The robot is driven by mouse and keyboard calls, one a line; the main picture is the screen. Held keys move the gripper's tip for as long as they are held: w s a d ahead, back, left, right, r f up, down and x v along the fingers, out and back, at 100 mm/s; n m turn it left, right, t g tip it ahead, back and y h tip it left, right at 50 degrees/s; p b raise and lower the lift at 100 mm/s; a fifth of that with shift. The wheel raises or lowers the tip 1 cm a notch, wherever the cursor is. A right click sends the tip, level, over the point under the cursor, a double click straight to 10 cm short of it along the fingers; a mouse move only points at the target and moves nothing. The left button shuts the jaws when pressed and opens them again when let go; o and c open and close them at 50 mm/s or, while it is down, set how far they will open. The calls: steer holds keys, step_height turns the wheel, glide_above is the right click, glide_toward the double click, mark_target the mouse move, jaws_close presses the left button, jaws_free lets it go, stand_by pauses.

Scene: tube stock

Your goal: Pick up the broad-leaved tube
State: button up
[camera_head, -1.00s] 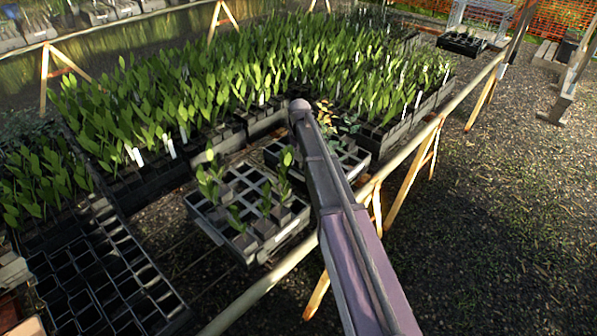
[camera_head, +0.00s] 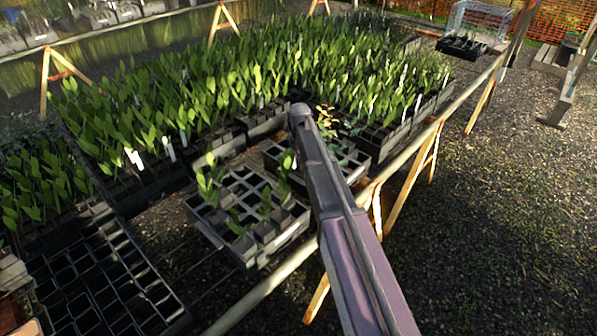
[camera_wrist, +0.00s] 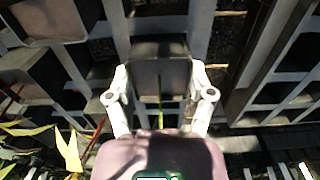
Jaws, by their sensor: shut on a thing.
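My gripper (camera_wrist: 160,100) is shut on a dark square tube (camera_wrist: 160,62) in the wrist view, one finger on each side of it. A thin green stem rises from this tube; its leaves are hidden, so I cannot tell their shape. The tube is over or in the pale grid of a tray (camera_wrist: 118,25); I cannot tell whether it is lifted. In the head view my arm hides the gripper and the held tube. A yellow-leaved plant with reddish stems (camera_wrist: 68,150) is close by at the lower left, also seen in the head view (camera_head: 326,117).
A grey tray with several leafy tubes (camera_head: 245,262) stands left of my arm. Dense green seedlings (camera_head: 190,95) fill the bench behind. An empty black cell tray (camera_head: 95,275) is at lower left. A bench rail (camera_head: 415,140) runs diagonally; open gravel (camera_head: 500,220) lies right.

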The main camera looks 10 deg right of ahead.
steer(key=shift+r, duration=0.15)
step_height(320, 180, up, 18)
steer(key=p, duration=1.8)
